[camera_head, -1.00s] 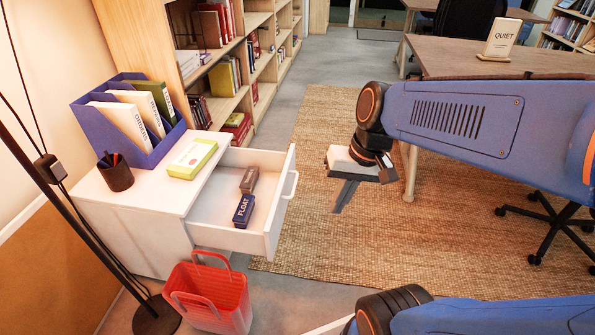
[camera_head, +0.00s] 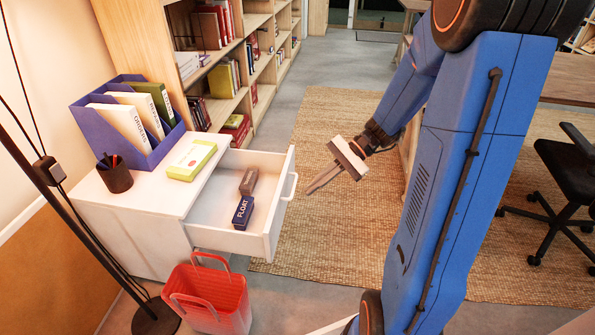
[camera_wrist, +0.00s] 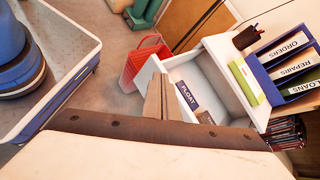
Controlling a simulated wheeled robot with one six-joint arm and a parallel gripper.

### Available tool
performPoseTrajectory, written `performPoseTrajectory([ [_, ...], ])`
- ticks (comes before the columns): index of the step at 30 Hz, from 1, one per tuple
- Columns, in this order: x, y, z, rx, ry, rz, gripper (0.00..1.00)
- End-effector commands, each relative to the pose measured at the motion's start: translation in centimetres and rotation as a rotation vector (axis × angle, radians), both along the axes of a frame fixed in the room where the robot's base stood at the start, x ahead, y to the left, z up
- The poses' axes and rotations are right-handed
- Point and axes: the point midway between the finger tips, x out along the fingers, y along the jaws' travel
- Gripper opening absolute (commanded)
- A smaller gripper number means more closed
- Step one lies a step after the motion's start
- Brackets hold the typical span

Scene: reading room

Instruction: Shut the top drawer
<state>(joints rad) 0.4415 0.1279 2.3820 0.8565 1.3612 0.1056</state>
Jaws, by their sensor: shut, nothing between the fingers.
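The top drawer (camera_head: 262,246) of the white cabinet (camera_head: 128,230) is pulled out, with its front and handle (camera_head: 290,186) facing right. Inside it lie a dark blue box marked FLOAT (camera_head: 243,212) and a grey-brown box (camera_head: 249,180). My gripper (camera_head: 312,190) is shut and empty, a little to the right of the drawer handle in the head view, fingers pointing left and down. In the wrist view the shut fingers (camera_wrist: 168,98) appear in front of the open drawer (camera_wrist: 214,88); the handle is hidden there.
On the cabinet top are a blue file holder (camera_head: 140,143), a pen cup (camera_head: 116,174) and a green-and-white box (camera_head: 192,160). A red basket (camera_head: 210,295) stands on the floor below the drawer. A black lamp pole (camera_head: 75,220) is at left. The woven rug (camera_head: 325,245) right of the drawer is clear.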

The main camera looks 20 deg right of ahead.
Motion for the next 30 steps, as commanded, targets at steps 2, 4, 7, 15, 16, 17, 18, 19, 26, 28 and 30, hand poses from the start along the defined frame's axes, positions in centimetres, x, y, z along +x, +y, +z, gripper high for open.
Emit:
performPoseTrajectory([
  [2,1.4,-0.8,-0.9,0.061,0.041,-0.059,0.00],
  [4,2.6,-1.6,-1.5,0.117,0.072,-0.110,0.00],
  [7,4.4,-2.8,-2.4,0.194,0.113,-0.185,0.00],
  [15,8.8,-7.2,-5.7,0.401,0.212,-0.394,0.00],
  [16,9.2,-7.7,-6.1,0.425,0.221,-0.418,0.00],
  [17,9.6,-8.3,-6.6,0.448,0.231,-0.441,0.00],
  [18,10.2,-9.1,-7.2,0.479,0.243,-0.473,0.00],
  [19,10.6,-9.7,-7.6,0.500,0.251,-0.497,0.00],
  [26,12.6,-13.5,-10.5,0.630,0.293,-0.636,0.00],
  [28,13.0,-14.1,-11.0,0.651,0.299,-0.659,0.00],
  [30,13.1,-14.5,-11.3,0.664,0.302,-0.673,0.00],
])
